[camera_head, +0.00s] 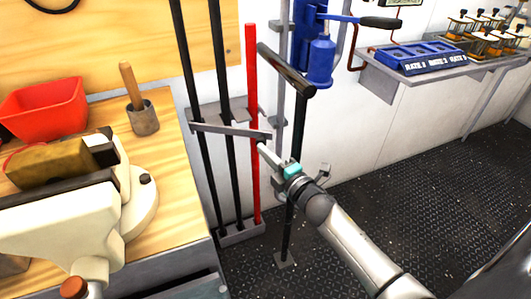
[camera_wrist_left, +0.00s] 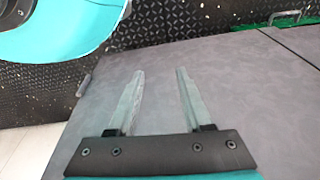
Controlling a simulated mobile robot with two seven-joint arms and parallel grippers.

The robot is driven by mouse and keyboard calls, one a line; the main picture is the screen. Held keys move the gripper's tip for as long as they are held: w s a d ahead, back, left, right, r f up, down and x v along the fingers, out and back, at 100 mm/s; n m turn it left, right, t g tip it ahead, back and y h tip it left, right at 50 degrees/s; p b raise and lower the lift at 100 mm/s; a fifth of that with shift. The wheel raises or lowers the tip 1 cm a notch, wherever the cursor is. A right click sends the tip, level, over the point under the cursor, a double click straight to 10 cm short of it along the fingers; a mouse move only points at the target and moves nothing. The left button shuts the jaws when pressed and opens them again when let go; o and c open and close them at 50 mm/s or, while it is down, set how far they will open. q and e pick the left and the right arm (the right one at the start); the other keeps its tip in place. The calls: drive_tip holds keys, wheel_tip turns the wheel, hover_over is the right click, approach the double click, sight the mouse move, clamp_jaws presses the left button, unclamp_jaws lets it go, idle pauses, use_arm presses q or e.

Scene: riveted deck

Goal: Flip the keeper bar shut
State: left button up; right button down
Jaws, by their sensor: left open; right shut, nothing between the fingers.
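The grey keeper bar (camera_head: 228,131) lies nearly level across the front of the upright rods in the rack, its right end reaching the red rod (camera_head: 251,100). Two black rods (camera_head: 222,90) stand to the left of the red one. My right gripper (camera_head: 262,148) is shut and empty, its tip just below the bar's right end. I cannot tell whether it touches the bar. My left gripper (camera_wrist_left: 160,74) is open and empty above a grey surface in the left wrist view. It does not show in the head view.
The wooden bench at left holds a cream vise (camera_head: 75,220), a red bin (camera_head: 45,108) and a cup with a wooden handle (camera_head: 143,118). A blue press (camera_head: 320,55) stands right of the rack. A shelf with a blue tray (camera_head: 415,58) is at upper right.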

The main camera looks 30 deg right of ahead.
use_arm(q)
drive_tip(key=w+r+t+b, duration=0.1)
drive_tip(key=w+r+b, duration=0.2)
drive_tip(key=r, duration=0.2)
drive_tip(key=shift+d+r, duration=0.3)
drive_tip(key=shift+d, duration=0.15)
use_arm(e)
drive_tip(key=w+d+n+y, duration=0.1)
drive_tip(key=w+d+y, duration=0.1)
drive_tip(key=w+d, duration=0.4)
drive_tip(key=shift+w+d+n, duration=0.15)
drive_tip(key=shift+d+n, duration=0.15)
